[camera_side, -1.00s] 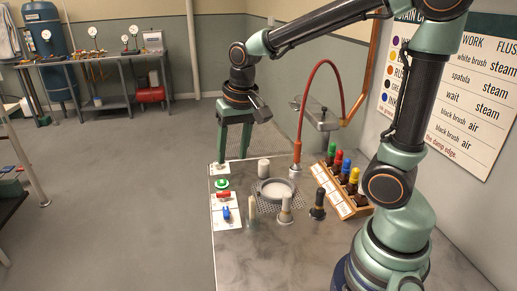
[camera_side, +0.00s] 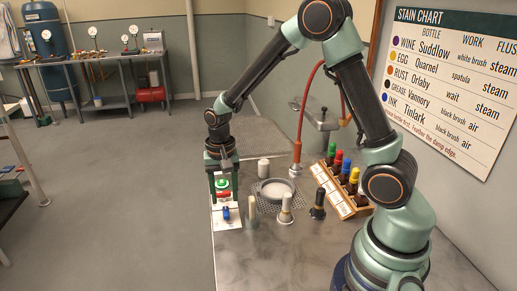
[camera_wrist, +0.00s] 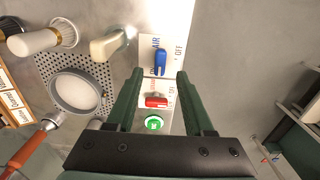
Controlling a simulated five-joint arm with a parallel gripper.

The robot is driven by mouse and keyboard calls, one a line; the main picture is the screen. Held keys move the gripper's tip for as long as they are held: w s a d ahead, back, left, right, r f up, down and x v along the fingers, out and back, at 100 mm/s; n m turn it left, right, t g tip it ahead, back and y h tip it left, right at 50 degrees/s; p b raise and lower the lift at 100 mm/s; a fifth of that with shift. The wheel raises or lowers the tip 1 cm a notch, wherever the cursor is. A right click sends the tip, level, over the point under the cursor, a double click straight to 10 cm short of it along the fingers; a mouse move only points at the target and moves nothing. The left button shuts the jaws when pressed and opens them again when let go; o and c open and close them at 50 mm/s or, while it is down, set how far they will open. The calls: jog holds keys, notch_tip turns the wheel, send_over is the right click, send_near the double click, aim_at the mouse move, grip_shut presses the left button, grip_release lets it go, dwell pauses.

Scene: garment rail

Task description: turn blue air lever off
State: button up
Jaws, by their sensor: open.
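The blue air lever (camera_side: 225,213) sits on a white panel (camera_side: 232,224) at the left edge of the bench. In the wrist view the blue lever (camera_wrist: 160,62) lies lengthwise up the picture beside the word AIR, with OFF printed to its right. A red lever (camera_wrist: 156,101) on the same panel lies crosswise. My gripper (camera_wrist: 159,74) is open and empty, pointing down, its fingers spread to either side of the panel in the wrist view. In the side view my gripper (camera_side: 222,190) hangs over the panel's far part, around the red lever and green button; contact cannot be told.
A green button (camera_wrist: 154,123) is by the red lever. A pale spatula (camera_wrist: 108,44), a brush (camera_wrist: 42,38) and a round dish (camera_wrist: 77,90) stand beside the panel. A bottle rack (camera_side: 343,187) and red hose (camera_side: 302,100) are further right. The floor left of the bench is clear.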

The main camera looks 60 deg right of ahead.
aim_at(226, 210)
jog(key=shift+f, duration=2.3)
grip_shut()
